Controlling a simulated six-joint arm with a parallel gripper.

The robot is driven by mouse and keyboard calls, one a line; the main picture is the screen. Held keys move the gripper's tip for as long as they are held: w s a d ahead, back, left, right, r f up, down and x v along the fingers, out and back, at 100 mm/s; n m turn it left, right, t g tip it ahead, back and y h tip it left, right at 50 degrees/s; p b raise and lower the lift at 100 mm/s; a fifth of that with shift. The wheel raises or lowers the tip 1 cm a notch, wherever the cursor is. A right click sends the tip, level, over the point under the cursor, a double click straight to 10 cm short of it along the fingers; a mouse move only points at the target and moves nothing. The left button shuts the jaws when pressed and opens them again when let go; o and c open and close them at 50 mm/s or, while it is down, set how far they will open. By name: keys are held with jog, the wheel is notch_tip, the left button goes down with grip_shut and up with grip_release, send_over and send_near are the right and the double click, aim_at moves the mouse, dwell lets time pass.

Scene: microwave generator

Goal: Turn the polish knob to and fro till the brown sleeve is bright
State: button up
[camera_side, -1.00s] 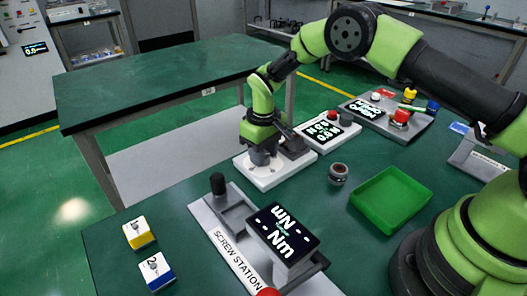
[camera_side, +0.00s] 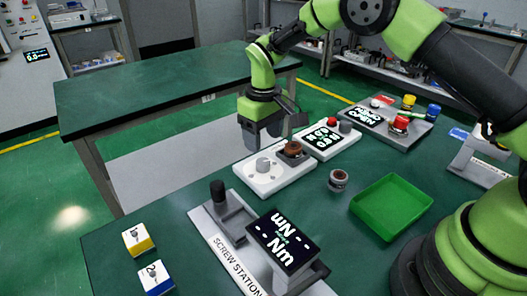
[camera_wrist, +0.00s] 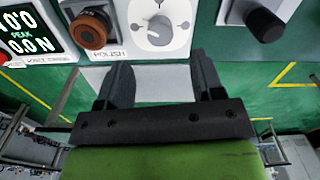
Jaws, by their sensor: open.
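The polish knob (camera_side: 263,164) is a light grey knob on a white base plate (camera_side: 262,186). In the wrist view the knob (camera_wrist: 160,30) sits on a dial beside the word POLISH. The brown sleeve (camera_side: 293,149) stands in a dark holder on the same plate, right of the knob; it also shows in the wrist view (camera_wrist: 88,32), brown and rather dull. My gripper (camera_side: 262,133) is open and empty, above and beyond the knob, apart from it. In the wrist view the gripper's fingers (camera_wrist: 159,65) are spread, with the knob ahead between them.
A display box (camera_side: 321,138) with a red button stands right of the plate. A small round part (camera_side: 338,180) and a green tray (camera_side: 391,207) lie nearer my base. The screw station (camera_side: 232,235) is in front. Two small blocks (camera_side: 138,239) lie at front left.

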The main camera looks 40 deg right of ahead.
aim_at(263, 162)
jog(key=shift+r, duration=1.65)
jog(key=n, duration=0.4)
jog(key=shift+f, duration=0.4)
notch_tip(263, 162, down, 9)
jog(key=shift+f, duration=0.2)
jog(key=c, duration=0.9)
